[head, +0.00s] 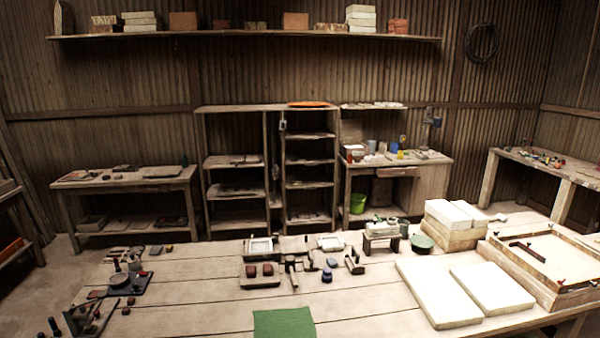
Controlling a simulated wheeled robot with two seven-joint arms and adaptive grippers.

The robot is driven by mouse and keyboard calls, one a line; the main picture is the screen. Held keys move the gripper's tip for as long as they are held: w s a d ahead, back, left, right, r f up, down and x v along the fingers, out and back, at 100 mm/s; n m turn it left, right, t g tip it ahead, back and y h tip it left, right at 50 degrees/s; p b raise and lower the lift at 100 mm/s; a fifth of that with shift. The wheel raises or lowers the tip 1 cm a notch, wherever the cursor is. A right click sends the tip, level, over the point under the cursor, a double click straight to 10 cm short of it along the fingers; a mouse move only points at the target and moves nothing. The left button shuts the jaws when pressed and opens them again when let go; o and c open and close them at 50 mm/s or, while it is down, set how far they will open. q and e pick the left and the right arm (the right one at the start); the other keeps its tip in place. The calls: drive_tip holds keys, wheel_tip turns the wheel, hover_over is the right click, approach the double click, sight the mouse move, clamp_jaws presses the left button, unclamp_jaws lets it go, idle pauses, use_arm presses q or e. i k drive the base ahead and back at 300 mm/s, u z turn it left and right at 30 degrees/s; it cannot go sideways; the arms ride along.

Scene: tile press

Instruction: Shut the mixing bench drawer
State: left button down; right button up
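A wooden bench (432,182) with jars, bottles and small tools on its top stands against the back wall, right of the shelf units; it looks like the mixing bench. Neither of my grippers shows in the head view.
A long wooden worktable (200,318) fills the foreground between me and the bench. It bears a green mat (284,323), pale slabs (437,292) and several tools. A green bucket (357,203) stands under the bench's left part. A side table (565,175) is at right.

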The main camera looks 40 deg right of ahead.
sight(395, 171)
drive_tip(key=u, duration=1.35)
drive_tip(key=i, duration=4.9)
drive_tip(key=z, duration=2.25)
drive_tip(key=i, duration=4.65)
